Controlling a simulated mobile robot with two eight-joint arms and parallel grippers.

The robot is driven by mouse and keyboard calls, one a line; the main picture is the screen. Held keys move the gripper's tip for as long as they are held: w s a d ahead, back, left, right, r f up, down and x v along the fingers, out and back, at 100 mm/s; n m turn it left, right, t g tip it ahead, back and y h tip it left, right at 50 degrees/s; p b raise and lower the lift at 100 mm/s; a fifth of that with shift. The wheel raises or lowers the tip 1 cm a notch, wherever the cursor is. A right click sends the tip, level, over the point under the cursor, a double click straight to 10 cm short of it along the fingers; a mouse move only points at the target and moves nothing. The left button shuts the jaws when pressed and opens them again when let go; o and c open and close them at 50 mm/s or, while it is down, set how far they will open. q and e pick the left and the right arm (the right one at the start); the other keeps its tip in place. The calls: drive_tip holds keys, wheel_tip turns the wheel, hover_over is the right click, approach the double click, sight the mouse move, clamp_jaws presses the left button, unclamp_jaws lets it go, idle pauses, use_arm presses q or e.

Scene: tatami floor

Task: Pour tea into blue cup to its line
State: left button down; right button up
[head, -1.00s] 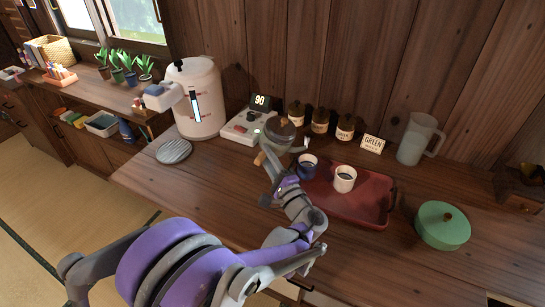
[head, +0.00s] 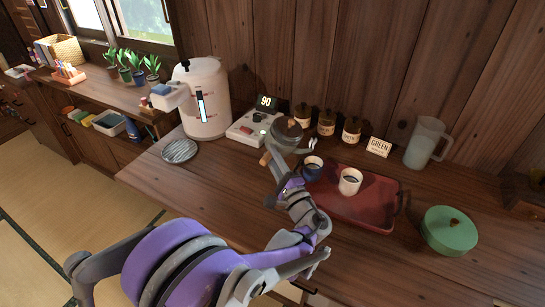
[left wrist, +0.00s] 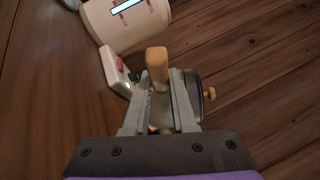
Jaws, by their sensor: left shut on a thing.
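My left gripper (head: 277,172) is shut on the wooden handle (head: 265,158) of a grey teapot (head: 287,132). In the left wrist view the handle (left wrist: 156,60) stands between the fingers (left wrist: 160,105), with part of the pot and its knob (left wrist: 210,93) to the right. The teapot is held up over the back of the counter, its pale spout (head: 312,145) close above the blue cup (head: 313,171). The blue cup stands at the left end of the red tray (head: 372,207), partly hidden by my arm. I cannot see its line or any tea stream. My right gripper is not in view.
A white cup (head: 350,181) with dark contents stands on the tray, right of the blue cup. The front counter is clear.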

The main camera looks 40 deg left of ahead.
use_arm(q)
drive_tip(key=shift+d+r+m+t+y+b, duration=0.15)
drive_tip(key=shift+r+m+t+y+b, duration=0.65)
drive_tip(key=shift+m, duration=0.3)
idle(4.2)
drive_tip(key=shift+r+p, duration=0.1)
drive_tip(key=shift+p, duration=0.25)
drive_tip(key=shift+n+g+h+p, duration=0.35)
drive_tip(key=shift+n+g+h, duration=0.05)
drive_tip(key=shift+n, duration=0.1)
drive_tip(key=shift+f+n+g+h+p, duration=0.5)
drive_tip(key=shift+n+g+h+p, duration=0.2)
drive_tip(key=shift+n+p, duration=0.25)
drive_tip(key=h+p, duration=0.1)
drive_tip(key=n+p, duration=0.1)
drive_tip(key=p, duration=0.1)
drive_tip(key=shift+r+n+g+h, duration=0.2)
drive_tip(key=shift+n+g+h, duration=0.05)
drive_tip(key=shift+g+h, duration=0.15)
drive_tip(key=shift+h+p, duration=0.4)
drive_tip(key=shift+p, duration=0.1)
